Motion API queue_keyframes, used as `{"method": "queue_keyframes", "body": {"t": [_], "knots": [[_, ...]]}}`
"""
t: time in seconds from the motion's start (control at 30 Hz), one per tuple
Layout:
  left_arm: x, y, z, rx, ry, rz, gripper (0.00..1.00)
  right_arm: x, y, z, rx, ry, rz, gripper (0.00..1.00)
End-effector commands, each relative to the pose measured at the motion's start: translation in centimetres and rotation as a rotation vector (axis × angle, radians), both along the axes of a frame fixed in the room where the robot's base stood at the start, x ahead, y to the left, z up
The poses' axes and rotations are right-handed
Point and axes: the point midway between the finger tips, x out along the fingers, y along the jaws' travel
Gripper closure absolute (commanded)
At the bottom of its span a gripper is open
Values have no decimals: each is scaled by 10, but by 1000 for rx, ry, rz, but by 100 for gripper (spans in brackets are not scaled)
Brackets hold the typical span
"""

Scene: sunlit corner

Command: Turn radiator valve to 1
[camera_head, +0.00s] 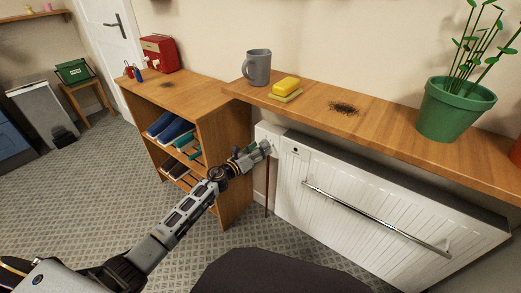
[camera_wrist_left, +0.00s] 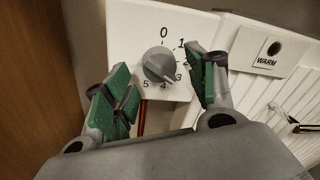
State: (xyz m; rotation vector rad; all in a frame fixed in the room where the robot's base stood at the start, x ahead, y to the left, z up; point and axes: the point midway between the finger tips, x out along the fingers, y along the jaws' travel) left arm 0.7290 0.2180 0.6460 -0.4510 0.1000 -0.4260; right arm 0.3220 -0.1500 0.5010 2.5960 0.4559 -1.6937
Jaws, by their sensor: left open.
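The radiator valve knob (camera_wrist_left: 158,65) is a round grey dial on a white plate, numbered 0 to 5 clockwise from the top. Its ridge slants toward the lower right, near 3 and 4; the exact setting is hard to tell. My left gripper (camera_wrist_left: 164,88) is open, its green-padded fingers on either side of the dial and apart from it. In the head view the left gripper (camera_head: 258,153) is at the left end of the white radiator (camera_head: 370,205) and hides the dial. My right gripper is not in view.
A wooden shelf (camera_head: 390,128) above the radiator holds a grey mug (camera_head: 257,67), a yellow sponge (camera_head: 286,85) and a green plant pot (camera_head: 453,108). A metal rail (camera_head: 370,217) crosses the radiator front.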

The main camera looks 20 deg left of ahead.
Motion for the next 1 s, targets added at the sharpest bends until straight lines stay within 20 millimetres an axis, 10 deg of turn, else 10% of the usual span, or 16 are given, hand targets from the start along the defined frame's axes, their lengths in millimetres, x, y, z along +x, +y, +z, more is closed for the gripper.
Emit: {"method": "queue_keyframes", "body": {"t": [0.57, 1.0], "knots": [[8, -4, 0, 1, 0, 0, 45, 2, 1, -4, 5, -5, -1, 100], [8, -4, 0, 0, 0, 0, 89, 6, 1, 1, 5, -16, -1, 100]]}}
